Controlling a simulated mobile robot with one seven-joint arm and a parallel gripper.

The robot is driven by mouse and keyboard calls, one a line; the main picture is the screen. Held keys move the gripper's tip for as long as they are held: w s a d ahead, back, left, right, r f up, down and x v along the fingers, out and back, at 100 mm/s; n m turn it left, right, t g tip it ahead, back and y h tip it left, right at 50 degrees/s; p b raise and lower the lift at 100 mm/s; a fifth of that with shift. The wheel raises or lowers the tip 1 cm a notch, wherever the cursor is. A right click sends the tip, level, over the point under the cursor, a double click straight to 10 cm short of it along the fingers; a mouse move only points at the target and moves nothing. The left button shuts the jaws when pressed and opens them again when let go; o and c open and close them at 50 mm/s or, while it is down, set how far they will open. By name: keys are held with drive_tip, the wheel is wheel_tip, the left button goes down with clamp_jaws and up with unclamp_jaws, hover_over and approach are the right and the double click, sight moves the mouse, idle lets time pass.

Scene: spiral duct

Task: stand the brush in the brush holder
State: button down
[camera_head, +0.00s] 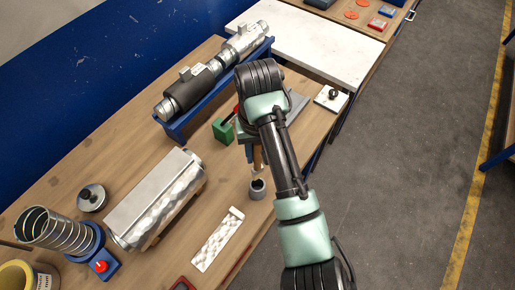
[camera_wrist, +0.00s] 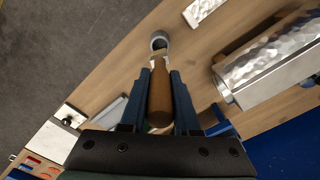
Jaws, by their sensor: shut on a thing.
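The brush has a brown wooden handle (camera_wrist: 158,95), which lies between the two dark blue fingers of my gripper (camera_wrist: 160,76) in the wrist view. My gripper is shut on this handle. In the head view a short part of the handle (camera_head: 257,158) shows below my wrist. The brush holder (camera_head: 258,190) is a small grey cup on the wooden bench, directly below the brush. It also shows in the wrist view (camera_wrist: 158,36), just beyond the brush's far end. The brush's lower end is at the cup's mouth; I cannot tell how deep it reaches inside.
A white textured strip (camera_head: 218,240) and a dimpled metal duct (camera_head: 155,198) lie left of the holder. A green block (camera_head: 223,131) stands behind. A blue cradle with pipes (camera_head: 208,82) is at the back. The bench's front edge is close on the right.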

sight(257, 174)
drive_tip(key=shift+f+b, duration=0.75)
drive_tip(key=shift+f, duration=1.1)
drive_tip(key=shift+p, duration=1.05)
drive_tip(key=shift+f+b, duration=1.95)
drive_tip(key=shift+f, duration=1.65)
drive_tip(key=c, duration=0.6)
unclamp_jaws()
drive_tip(key=shift+o, duration=0.2)
drive_tip(key=shift+r, duration=0.1)
wheel_tip(257, 174, up, 12)
drive_tip(key=p, duration=0.3)
drive_tip(key=shift+f, duration=0.25)
drive_tip(key=shift+r+p, duration=0.7)
drive_tip(key=shift+p, duration=0.1)
